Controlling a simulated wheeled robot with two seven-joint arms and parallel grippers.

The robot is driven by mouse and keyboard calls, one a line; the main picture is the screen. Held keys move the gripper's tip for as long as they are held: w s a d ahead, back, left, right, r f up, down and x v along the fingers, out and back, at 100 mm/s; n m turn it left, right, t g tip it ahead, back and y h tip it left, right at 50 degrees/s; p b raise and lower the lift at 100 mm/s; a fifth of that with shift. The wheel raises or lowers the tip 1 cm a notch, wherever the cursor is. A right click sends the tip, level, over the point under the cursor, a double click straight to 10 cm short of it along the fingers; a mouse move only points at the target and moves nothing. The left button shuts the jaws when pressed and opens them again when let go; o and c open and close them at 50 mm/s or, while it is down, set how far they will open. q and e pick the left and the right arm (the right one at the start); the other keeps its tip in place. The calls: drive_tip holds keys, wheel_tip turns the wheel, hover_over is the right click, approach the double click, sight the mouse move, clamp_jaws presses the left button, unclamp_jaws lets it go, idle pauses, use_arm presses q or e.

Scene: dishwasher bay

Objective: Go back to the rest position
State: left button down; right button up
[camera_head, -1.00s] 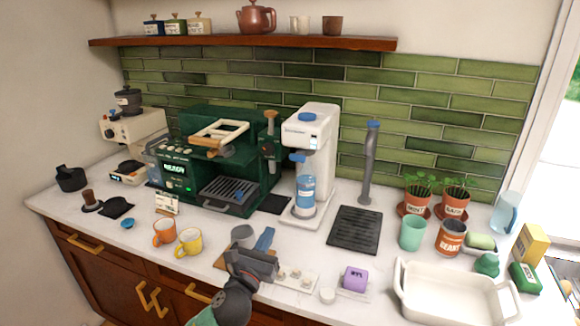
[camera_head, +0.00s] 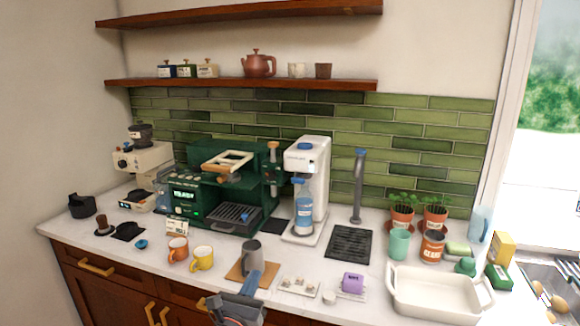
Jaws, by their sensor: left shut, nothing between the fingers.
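My left gripper (camera_head: 255,275) shows at the bottom middle, with blue fingers on a dark grey body. Its fingers are shut with nothing between them. They point away from me toward a grey pitcher (camera_head: 251,248) that stands upright on a wooden board (camera_head: 237,271). The gripper lies in front of the board and partly overlaps its front edge in the picture. I cannot tell its exact height above the counter. My right gripper is not in view.
Orange (camera_head: 178,250) and yellow (camera_head: 203,258) mugs stand left of the board. A small white tray (camera_head: 299,286), a purple box (camera_head: 352,283) and a white basin (camera_head: 432,302) are to the right. The green coffee machine (camera_head: 225,185) stands behind. Open space lies before the counter.

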use_arm(q)
drive_tip(key=w+a+f+n+g+y, duration=0.2)
drive_tip(key=a+f+n, duration=0.1)
drive_tip(key=f+n, duration=0.5)
drive_tip(key=w+a+f+n+g+y, duration=0.2)
drive_tip(key=a+f+n+g+y, duration=0.15)
drive_tip(key=f+n, duration=0.55)
drive_tip(key=w+a+f+n+g+y, duration=0.1)
drive_tip(key=w+a+f+n+g, duration=0.3)
drive_tip(key=n, duration=0.7)
drive_tip(key=s+a+f+n+g, duration=0.1)
drive_tip(key=s+f+n, duration=0.2)
drive_tip(key=s+f, duration=0.5)
drive_tip(key=s+f+n+g, duration=0.2)
drive_tip(key=s+f+n, duration=0.1)
drive_tip(key=f, duration=0.9)
drive_tip(key=s+d+f+n+g, duration=0.1)
drive_tip(key=s+f+g, duration=0.1)
drive_tip(key=s+f, duration=0.5)
drive_tip(key=s+d+f+n+g, duration=0.1)
drive_tip(key=s+f, duration=0.6)
drive_tip(key=s, duration=0.8)
drive_tip(key=s+d+f+g, duration=0.1)
drive_tip(key=s+f+g, duration=0.2)
drive_tip(key=s+f, duration=0.4)
drive_tip(key=s+h, duration=0.1)
drive_tip(key=s, duration=0.3)
drive_tip(key=shift+s+d+n, duration=0.3)
drive_tip(key=shift+s+n, duration=0.1)
drive_tip(key=shift+f, duration=0.1)
